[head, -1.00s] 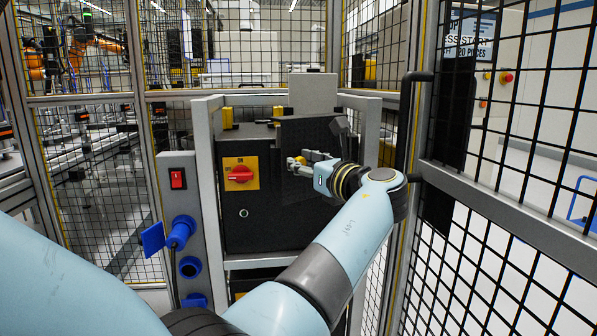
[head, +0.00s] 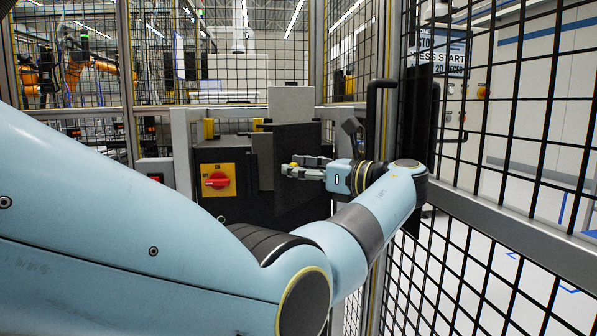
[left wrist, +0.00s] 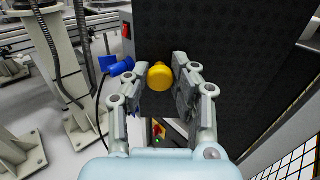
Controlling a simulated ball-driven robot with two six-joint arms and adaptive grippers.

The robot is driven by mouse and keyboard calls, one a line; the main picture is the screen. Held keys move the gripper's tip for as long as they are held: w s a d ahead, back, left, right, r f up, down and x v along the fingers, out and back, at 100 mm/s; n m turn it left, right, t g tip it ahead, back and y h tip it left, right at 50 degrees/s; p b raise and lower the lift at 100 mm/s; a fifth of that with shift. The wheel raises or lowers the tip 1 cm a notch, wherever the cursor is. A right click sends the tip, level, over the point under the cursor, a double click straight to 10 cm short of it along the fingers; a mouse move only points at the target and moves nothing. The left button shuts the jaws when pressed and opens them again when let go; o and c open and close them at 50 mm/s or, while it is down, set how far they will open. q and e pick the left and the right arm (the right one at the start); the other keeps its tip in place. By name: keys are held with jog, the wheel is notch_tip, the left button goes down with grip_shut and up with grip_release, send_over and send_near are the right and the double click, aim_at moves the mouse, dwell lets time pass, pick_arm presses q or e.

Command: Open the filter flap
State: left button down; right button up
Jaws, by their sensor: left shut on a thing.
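The filter flap (head: 297,145) is a dark panel on the right of the cabinet front. It stands out at an angle, with a brownish strip of the cabinet showing beside its left edge. It fills much of the left wrist view as a dark textured face (left wrist: 235,65). A yellow knob (left wrist: 160,76) sits on it, between the fingers of my left gripper (left wrist: 160,88). In the head view my left gripper (head: 290,169) is shut on the knob, which is mostly hidden by the fingers. My right gripper is not in view.
A red rotary switch (head: 217,180) on a yellow plate is on the cabinet front, left of the flap. A black mesh fence (head: 500,180) stands close on the right, beside my arm. A blue plug (left wrist: 122,67) shows in the left wrist view.

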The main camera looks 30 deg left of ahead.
pick_arm(q)
jog(key=c, duration=1.1)
grip_release()
notch_tip(320, 180, up, 10)
jog(key=shift+f, duration=0.1)
